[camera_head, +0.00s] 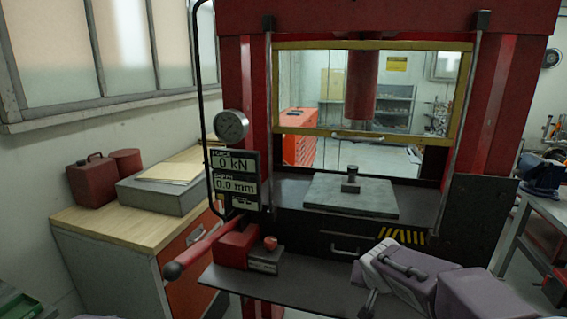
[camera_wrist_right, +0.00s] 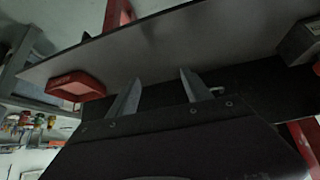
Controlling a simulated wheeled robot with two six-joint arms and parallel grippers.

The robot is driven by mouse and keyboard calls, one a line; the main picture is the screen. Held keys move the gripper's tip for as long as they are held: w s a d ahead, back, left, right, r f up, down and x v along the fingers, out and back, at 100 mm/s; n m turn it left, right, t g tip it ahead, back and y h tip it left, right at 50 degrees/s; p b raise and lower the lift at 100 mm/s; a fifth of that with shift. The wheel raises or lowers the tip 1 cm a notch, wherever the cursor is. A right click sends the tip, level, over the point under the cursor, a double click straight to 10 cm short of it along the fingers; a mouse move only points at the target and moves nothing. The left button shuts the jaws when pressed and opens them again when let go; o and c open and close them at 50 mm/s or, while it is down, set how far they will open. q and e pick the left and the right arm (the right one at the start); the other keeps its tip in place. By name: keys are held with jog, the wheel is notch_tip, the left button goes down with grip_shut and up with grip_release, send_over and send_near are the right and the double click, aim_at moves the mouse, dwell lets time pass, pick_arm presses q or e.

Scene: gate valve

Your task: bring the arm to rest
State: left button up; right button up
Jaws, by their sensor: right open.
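My right arm (camera_head: 405,275) comes in from the lower right in the head view, in front of the red press (camera_head: 497,85). In the wrist view my right gripper (camera_wrist_right: 161,77) has its two grey fingers spread apart with nothing between them. The fingers point toward a dark plate (camera_wrist_right: 190,45); I cannot tell the gap to it. The head view does not show the fingertips clearly. My left gripper is not in view.
A black shelf (camera_head: 310,288) with a red pump (camera_head: 236,246) and its lever (camera_head: 195,253) juts out before the press. A grey plate (camera_head: 345,197) with a small metal part (camera_head: 351,180) lies on the bed. A wooden bench (camera_head: 90,222) stands left, a workbench (camera_head: 545,215) right.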

jog(key=s+a+f+n+g+y, duration=0.1)
jog(key=s+a+f+n+g, duration=0.1)
jog(key=s+f, duration=0.5)
jog(key=s+a+f+n+g+y, duration=0.2)
jog(key=s+f, duration=0.5)
jog(key=s, duration=0.5)
jog(key=shift+s+a+f+g, duration=0.2)
jog(key=shift+a+f+g, duration=0.15)
jog(key=shift+g, duration=0.45)
jog(key=shift+s+r, duration=0.1)
jog(key=shift+o, duration=0.2)
